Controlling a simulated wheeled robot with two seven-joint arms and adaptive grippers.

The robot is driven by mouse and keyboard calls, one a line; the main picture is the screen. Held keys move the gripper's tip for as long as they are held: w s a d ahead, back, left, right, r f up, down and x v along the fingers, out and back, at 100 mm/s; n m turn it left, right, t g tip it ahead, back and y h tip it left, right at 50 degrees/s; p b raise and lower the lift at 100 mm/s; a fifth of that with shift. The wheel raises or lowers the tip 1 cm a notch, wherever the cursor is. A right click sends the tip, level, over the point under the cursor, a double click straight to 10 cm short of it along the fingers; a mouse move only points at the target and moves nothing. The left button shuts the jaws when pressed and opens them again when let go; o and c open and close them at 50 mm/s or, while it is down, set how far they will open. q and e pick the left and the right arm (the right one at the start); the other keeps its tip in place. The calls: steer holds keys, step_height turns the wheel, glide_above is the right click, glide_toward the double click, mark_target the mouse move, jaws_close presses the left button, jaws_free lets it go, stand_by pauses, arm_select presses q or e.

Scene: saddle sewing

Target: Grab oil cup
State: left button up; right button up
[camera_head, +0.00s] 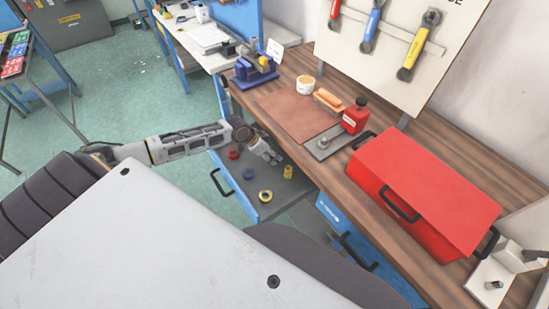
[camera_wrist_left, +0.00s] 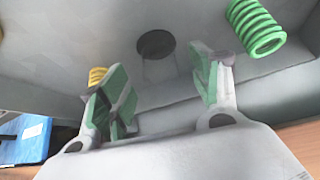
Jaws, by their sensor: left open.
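My left gripper (camera_head: 270,155) reaches over the open drawer in the head view. In the left wrist view its two green-padded fingers (camera_wrist_left: 165,95) are spread apart. A small cup-like thing with a dark round top (camera_wrist_left: 155,44) and a pale, see-through-looking body lies beyond and between the fingers. It may be the oil cup; no touch with the fingers shows. In the head view I cannot make it out behind the gripper. My right gripper is not in view.
A green spring (camera_wrist_left: 256,26) lies right of the fingers. A red toolbox (camera_head: 425,190) stands on the bench.

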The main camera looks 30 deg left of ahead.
arm_select(q)
steer(key=shift+x, duration=1.6)
steer(key=shift+a, duration=0.1)
steer(key=c, duration=1.1)
steer(key=shift+r, duration=0.1)
